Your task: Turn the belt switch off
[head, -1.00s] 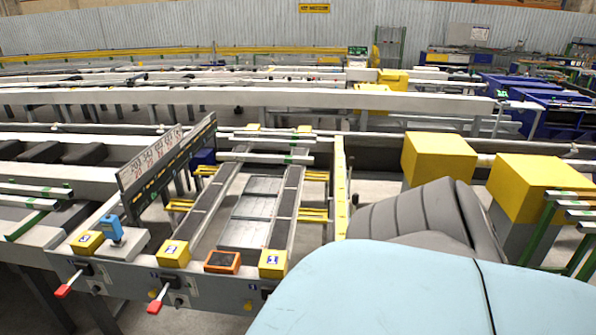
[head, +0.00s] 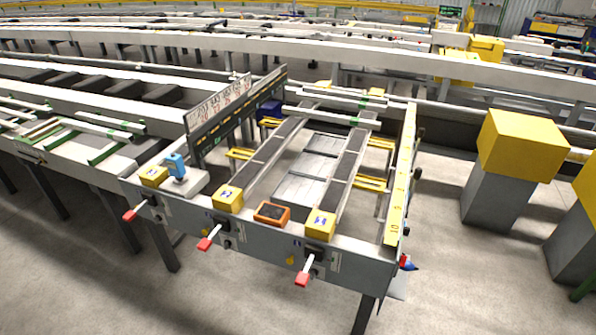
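The front rail (head: 262,245) of the runout table carries three levers with red tips: a left lever (head: 131,214), a middle lever (head: 207,241) and a right lever (head: 303,277). All three stick out toward me and slope down. Above them sit a left yellow box (head: 153,176), a middle yellow box (head: 228,198) and a right yellow box (head: 321,225). An orange box (head: 271,213) with a dark face lies between the middle and right ones. I cannot tell which control is the belt switch or its setting. Neither gripper is in view.
Two belt strips, left (head: 275,155) and right (head: 348,165), run back from the rail. A yellow ruled bar (head: 400,190) edges the right side. A blue device (head: 176,166) stands at left. A yellow-topped block (head: 515,145) stands at right. The floor (head: 200,305) in front is clear.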

